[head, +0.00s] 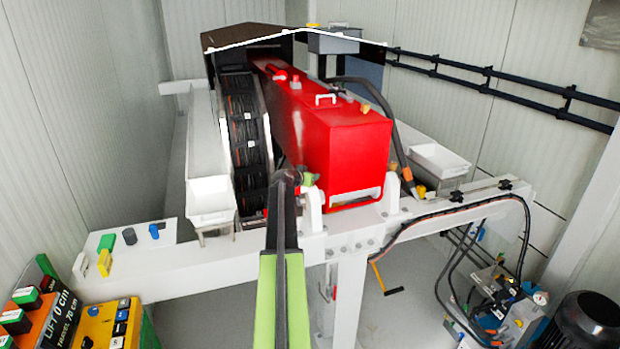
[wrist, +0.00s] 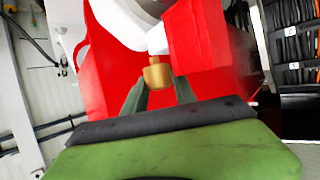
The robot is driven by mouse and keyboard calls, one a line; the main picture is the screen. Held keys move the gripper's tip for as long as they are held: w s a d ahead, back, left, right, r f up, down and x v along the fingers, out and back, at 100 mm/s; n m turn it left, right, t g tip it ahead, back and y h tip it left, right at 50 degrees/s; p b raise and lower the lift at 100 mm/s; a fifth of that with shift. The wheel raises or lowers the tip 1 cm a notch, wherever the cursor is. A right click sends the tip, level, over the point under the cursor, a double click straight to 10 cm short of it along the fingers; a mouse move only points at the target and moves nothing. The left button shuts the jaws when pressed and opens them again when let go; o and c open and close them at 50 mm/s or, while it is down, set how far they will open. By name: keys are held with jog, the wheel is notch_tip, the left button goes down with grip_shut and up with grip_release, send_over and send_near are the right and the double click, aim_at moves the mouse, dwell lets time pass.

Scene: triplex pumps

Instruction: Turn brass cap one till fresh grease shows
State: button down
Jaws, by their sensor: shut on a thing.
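A brass cap (wrist: 157,76) shows in the wrist view, below a white fitting (wrist: 157,38) on the red housing. My gripper (wrist: 158,90) has its two dark fingers on either side of the cap and is shut on it. In the head view my green arm reaches up to the left front corner of the red housing (head: 345,150), and my gripper (head: 303,180) is small there. The cap itself is hidden or too small to tell in that view. I see no number on the cap and cannot make out grease.
A white beam (head: 200,268) crosses the front. A white trough (head: 211,195) and a black cable chain (head: 245,130) lie left of the housing. Control boxes (head: 105,325) stand at lower left. Hoses and a motor (head: 590,318) are at lower right.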

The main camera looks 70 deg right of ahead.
jog(key=m+g, duration=0.1)
jog(key=m+g+y, duration=0.1)
jog(key=m+g, duration=0.2)
jog(key=g, duration=0.1)
jog(key=shift+d+m+y, duration=0.25)
jog(key=shift+m+y, duration=0.05)
jog(key=shift+m, duration=0.1)
jog(key=shift+s+m+g+y, duration=0.1)
jog(key=shift+m+g+y, duration=0.4)
jog(key=shift+m+g, duration=0.5)
jog(key=shift+a, duration=0.1)
jog(key=c, duration=1.5)
grip_release()
jog(key=shift+o, duration=1.1)
jog(key=shift+s, duration=0.15)
jog(key=p+v, duration=0.6)
jog(key=v, duration=1.1)
jog(key=shift+w+p, duration=0.3)
jog(key=shift+w, duration=0.05)
jog(key=shift+r, duration=0.1)
